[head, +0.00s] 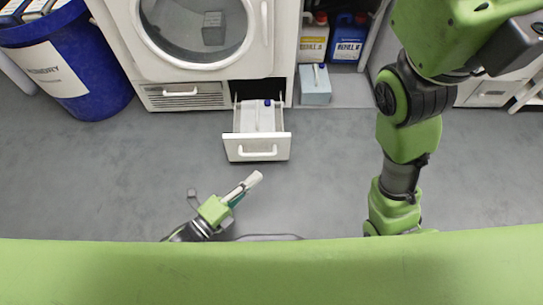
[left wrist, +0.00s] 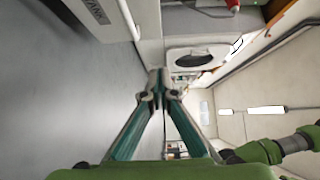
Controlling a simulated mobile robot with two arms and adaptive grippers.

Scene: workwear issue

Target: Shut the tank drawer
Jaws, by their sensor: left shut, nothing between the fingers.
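The tank drawer (head: 257,149) is pulled out from under the white machine, with its handle on the front face. A white container with a blue cap (head: 266,104) stands inside it.
The white machine (head: 283,40) with a round door stands behind the drawer. A blue bin (head: 104,78) is at the left. A pale box (head: 316,88) and refill jugs (head: 347,40) stand right of the machine. The grey floor (head: 130,170) around the drawer front is clear.

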